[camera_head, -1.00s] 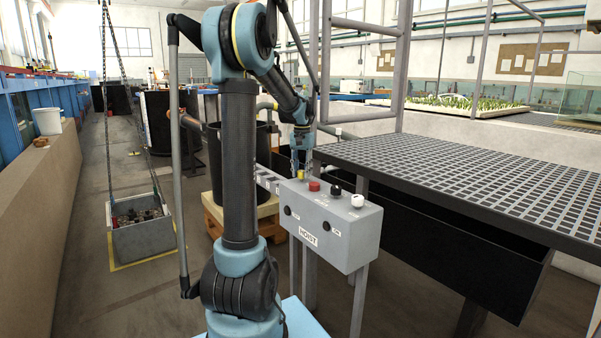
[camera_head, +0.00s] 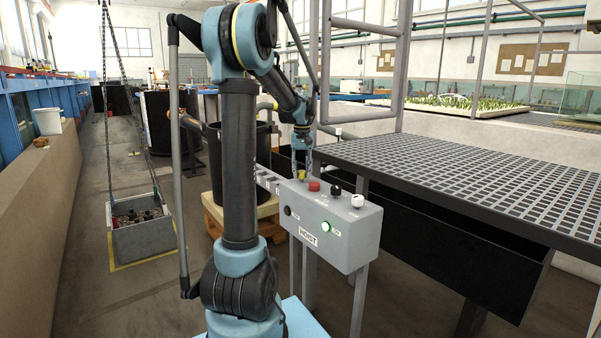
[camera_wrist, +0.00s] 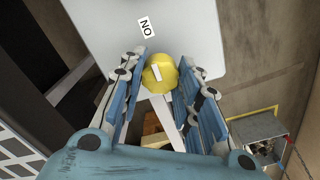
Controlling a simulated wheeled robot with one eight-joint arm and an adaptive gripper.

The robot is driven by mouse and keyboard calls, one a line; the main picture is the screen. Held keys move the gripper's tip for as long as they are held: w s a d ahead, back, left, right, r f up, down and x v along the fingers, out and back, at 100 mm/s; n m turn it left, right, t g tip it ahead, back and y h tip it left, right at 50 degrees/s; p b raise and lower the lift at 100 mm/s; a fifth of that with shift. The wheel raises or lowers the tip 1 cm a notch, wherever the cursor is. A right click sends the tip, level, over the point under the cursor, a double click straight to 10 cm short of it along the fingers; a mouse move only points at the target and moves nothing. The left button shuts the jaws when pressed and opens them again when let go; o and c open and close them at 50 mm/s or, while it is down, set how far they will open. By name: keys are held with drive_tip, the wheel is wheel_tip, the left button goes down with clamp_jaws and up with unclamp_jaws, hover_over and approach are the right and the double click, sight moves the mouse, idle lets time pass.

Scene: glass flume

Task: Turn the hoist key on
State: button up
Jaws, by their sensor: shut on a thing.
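The hoist key is a yellow knob (camera_wrist: 160,74) with a white mark on top. It stands on the top of the grey hoist box (camera_head: 350,235), at its left end, and only a bit of the yellow shows in the head view. My gripper (camera_wrist: 163,72) points down at the knob, with its blue fingers on either side, shut on it. The white label beside the knob in the wrist view reads upside down. On the box front, a green lamp (camera_head: 326,227) at right is lit and the lamp at left (camera_head: 287,210) is dark.
A red button (camera_head: 314,186), a black knob (camera_head: 335,189) and a white knob (camera_head: 357,201) stand on the box top, right of my gripper. A black grating (camera_head: 470,180) lies to the right.

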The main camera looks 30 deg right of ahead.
sight(301, 171)
drive_tip(key=shift+w, duration=0.3)
drive_tip(key=o, duration=1.1)
drive_tip(key=shift+r, duration=0.1)
drive_tip(key=shift+c, duration=0.2)
drive_tip(key=shift+s, duration=0.1)
wheel_tip(301, 171, up, 12)
